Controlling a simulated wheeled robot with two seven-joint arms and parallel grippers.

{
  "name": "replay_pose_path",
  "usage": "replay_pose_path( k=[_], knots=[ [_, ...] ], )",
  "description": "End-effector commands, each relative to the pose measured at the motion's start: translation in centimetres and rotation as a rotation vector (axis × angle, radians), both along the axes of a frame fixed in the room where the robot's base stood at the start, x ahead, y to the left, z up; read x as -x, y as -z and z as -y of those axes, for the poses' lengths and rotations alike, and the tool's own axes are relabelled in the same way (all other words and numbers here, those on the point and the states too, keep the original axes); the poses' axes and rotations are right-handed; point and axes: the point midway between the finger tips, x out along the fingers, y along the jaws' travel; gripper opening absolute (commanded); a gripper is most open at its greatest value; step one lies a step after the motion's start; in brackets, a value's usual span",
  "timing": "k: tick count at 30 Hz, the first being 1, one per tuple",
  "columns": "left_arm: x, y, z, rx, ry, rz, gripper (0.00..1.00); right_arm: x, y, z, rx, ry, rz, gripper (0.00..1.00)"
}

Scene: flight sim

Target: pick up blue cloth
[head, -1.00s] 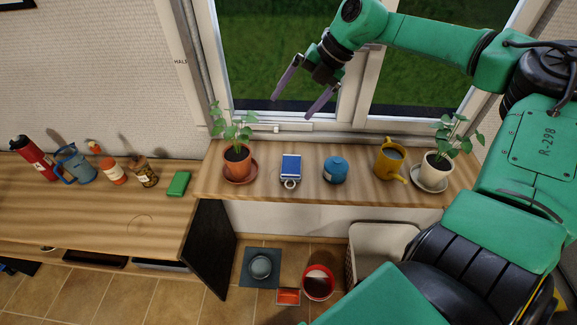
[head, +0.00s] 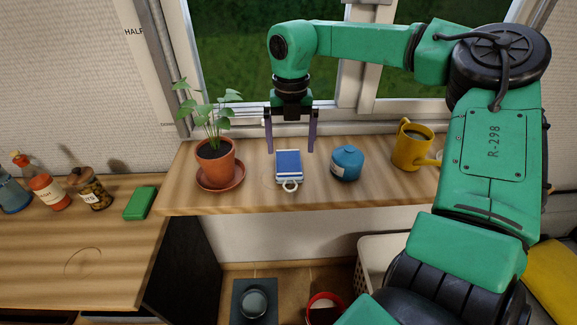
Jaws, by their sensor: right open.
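The blue cloth (head: 288,162) shows as a small blue and white folded item on the wooden windowsill (head: 260,194). A pale ring lies at its front edge. My right gripper (head: 291,148) hangs above and behind it, fingers pointing down. Its two fingers are spread wide, one on each side of the cloth in the picture, and nothing is between them. I cannot tell the exact height of the fingertips over the cloth. My left gripper is not in view.
A potted plant (head: 215,160) stands left of the cloth. The window is close behind. A green block (head: 140,203) and several bottles sit on the lower left counter.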

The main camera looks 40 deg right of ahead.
Motion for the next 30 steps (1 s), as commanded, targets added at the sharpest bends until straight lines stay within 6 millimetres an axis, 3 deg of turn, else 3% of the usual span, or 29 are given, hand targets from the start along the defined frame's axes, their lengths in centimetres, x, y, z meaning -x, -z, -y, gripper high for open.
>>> replay_pose_path(
  k=[12,18,19,20,24,25,30],
  knots=[
    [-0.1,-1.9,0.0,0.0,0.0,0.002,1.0,0.2,6.4,-0.3,-0.001,0.0,-0.002,1.0],
    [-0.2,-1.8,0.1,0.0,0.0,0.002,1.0,0.1,6.8,-0.3,0.0,0.0,0.003,1.0],
    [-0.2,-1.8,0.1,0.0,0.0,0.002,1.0,0.1,6.8,-0.3,0.0,0.0,0.003,0.96],
    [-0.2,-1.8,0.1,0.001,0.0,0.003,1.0,0.1,6.8,-0.3,0.0,0.0,0.003,0.85],
    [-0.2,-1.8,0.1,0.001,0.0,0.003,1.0,0.1,6.7,-0.3,0.0,0.0,0.001,0.31],
    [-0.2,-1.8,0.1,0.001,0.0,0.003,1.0,0.1,6.7,-0.3,0.0,0.0,0.001,0.27],
    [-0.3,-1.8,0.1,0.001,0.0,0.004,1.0,0.1,6.7,-0.3,-0.001,0.0,0.002,0.27]
  ],
)
